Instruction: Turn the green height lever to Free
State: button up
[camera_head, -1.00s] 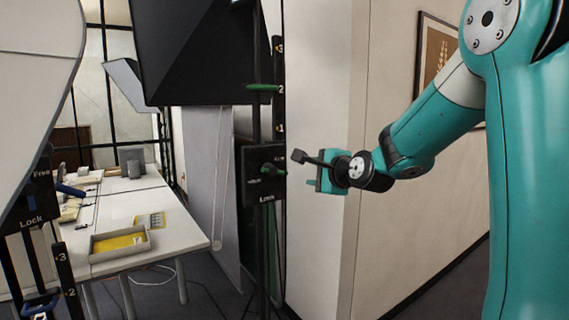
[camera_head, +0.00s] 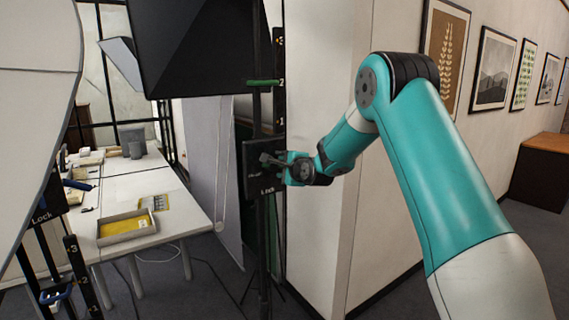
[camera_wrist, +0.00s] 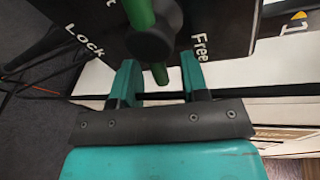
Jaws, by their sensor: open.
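The green height lever (camera_wrist: 139,13) turns on a black round knob in the wrist view. It is on a black panel (camera_wrist: 235,35) with white words Lock and Free. Its short lower end lies between my gripper's (camera_wrist: 158,76) two teal fingers in the picture, with gaps on both sides. I cannot tell whether a finger touches it. My gripper is open. In the head view, my gripper (camera_head: 280,166) is at the front of the panel (camera_head: 251,186) and hides the lever; only Lock is readable there.
A black softbox (camera_head: 200,50) hangs above the panel, with a green handle (camera_head: 262,82) on its numbered stand. A pale wall edge (camera_head: 318,120) stands just right. Another stand with a blue handle (camera_head: 56,296) and a white table (camera_head: 165,220) are on the left.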

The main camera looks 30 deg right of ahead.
jog(key=shift+w, duration=0.1)
grip_shut()
jog(key=n+b, duration=0.1)
jog(key=b, duration=0.2)
jog(key=r+n+b, duration=0.1)
jog(key=b, duration=0.2)
jog(key=shift+n+h, duration=0.3)
jog(key=shift+h, duration=0.1)
grip_release()
jog(key=b+v, duration=0.7)
jog(key=v, duration=1)
jog(key=shift+s+f, duration=0.2)
jog(key=shift+s, duration=0.1)
